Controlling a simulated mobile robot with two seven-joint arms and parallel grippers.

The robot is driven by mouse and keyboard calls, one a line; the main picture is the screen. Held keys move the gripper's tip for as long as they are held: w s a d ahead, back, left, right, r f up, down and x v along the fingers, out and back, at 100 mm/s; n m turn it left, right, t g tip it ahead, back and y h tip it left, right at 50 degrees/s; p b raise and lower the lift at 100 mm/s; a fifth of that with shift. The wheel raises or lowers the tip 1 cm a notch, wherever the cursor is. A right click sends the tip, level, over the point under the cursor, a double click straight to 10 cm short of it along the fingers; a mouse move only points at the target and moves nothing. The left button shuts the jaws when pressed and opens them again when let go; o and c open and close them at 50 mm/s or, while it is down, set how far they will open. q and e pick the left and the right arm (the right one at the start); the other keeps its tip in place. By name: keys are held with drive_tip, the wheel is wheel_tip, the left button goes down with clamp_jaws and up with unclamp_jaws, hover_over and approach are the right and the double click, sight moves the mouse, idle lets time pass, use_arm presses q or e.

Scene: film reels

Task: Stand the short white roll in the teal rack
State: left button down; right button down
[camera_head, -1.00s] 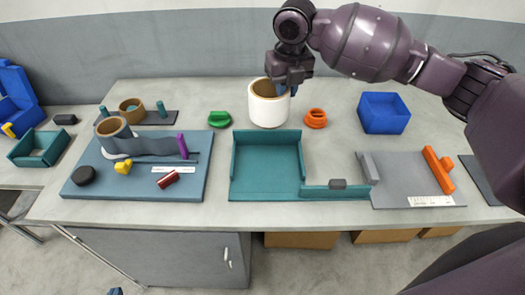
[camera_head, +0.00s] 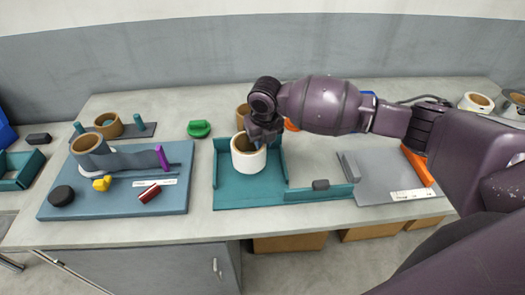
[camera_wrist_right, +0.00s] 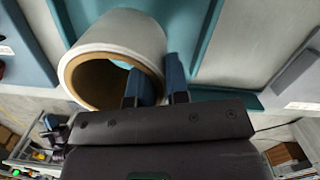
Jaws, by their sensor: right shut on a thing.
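The short white roll (camera_head: 249,160) has a brown core and is upright over the back part of the teal rack (camera_head: 240,196), between its left and right walls. I cannot tell if its base touches the rack floor. My right gripper (camera_head: 262,139) is shut on the roll's wall at the rim. In the right wrist view, one blue finger is inside the core of the roll (camera_wrist_right: 118,31) and the other is outside. The teal rack (camera_wrist_right: 215,30) shows behind the roll there. My left gripper is not in view.
A brown core (camera_head: 243,114) stands behind the rack, partly hidden by the white roll and my arm. A green ring (camera_head: 199,129) lies behind left. A blue board (camera_head: 120,200) with several parts is at left, a grey board (camera_head: 375,184) with an orange bar (camera_head: 416,165) at right.

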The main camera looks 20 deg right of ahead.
drive_tip(key=shift+f, duration=2.15)
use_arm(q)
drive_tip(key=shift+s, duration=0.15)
use_arm(e)
drive_tip(key=c, duration=1.1)
unclamp_jaws()
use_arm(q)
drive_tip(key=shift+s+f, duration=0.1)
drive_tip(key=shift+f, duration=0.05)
use_arm(e)
drive_tip(key=shift+r, duration=0.4)
drive_tip(key=r, duration=0.3)
drive_tip(key=s+r, duration=0.1)
drive_tip(key=r, duration=0.6)
drive_tip(key=shift+s+r, duration=0.2)
drive_tip(key=shift+r, duration=0.4)
